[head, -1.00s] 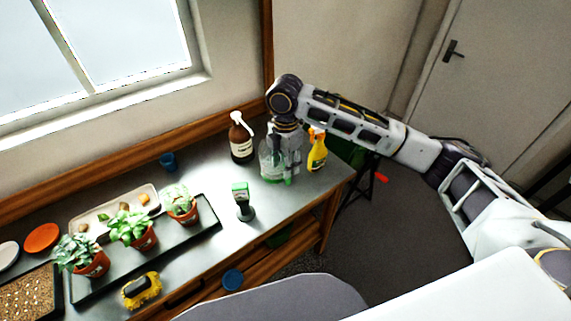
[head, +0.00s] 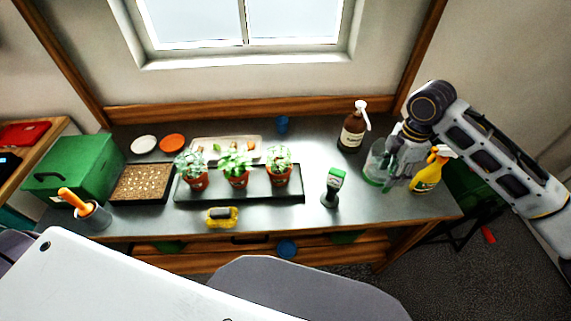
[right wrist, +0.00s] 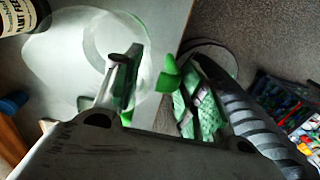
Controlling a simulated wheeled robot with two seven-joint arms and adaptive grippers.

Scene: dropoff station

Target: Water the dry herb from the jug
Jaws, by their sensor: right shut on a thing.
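A clear jug with green parts (head: 374,168) stands at the right end of the grey bench. My right gripper (head: 393,178) is at its right side, shut on it. In the right wrist view the jug's round clear body (right wrist: 70,60) lies left of the fingers (right wrist: 165,88), with a green part between them. Three potted herbs stand in a black tray: a bluish-green left one (head: 195,170), a bright green middle one (head: 236,166) and a paler right one (head: 279,165). I cannot tell which is dry. My left gripper is out of view.
A brown pump bottle (head: 353,132) and a yellow spray bottle (head: 429,172) stand close to the jug. A green-topped device (head: 333,187) stands between jug and tray (head: 240,198). A seed tray (head: 141,183) and green box (head: 75,169) are left.

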